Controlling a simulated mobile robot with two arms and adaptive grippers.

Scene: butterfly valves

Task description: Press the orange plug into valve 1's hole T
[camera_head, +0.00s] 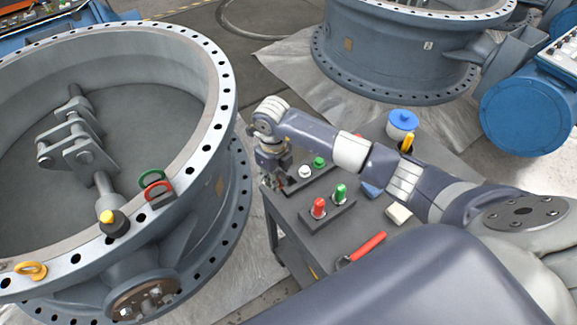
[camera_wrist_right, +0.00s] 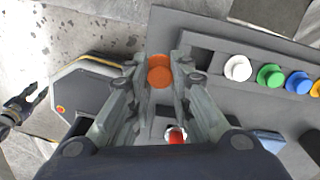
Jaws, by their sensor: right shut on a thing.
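The orange plug is not clear in the head view. A large grey-blue valve (camera_head: 215,110) with many flange holes stands at the left, apart from the gripper. Another valve (camera_head: 390,50) stands at the back. No number or letter is readable, so I cannot tell which is valve 1 or which hole is T. A small gripper at the wrist view's left edge (camera_wrist_right: 22,105) looks like my left one.
The rack holds white (camera_wrist_right: 238,68), green (camera_wrist_right: 270,75) and blue (camera_wrist_right: 298,82) plugs.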

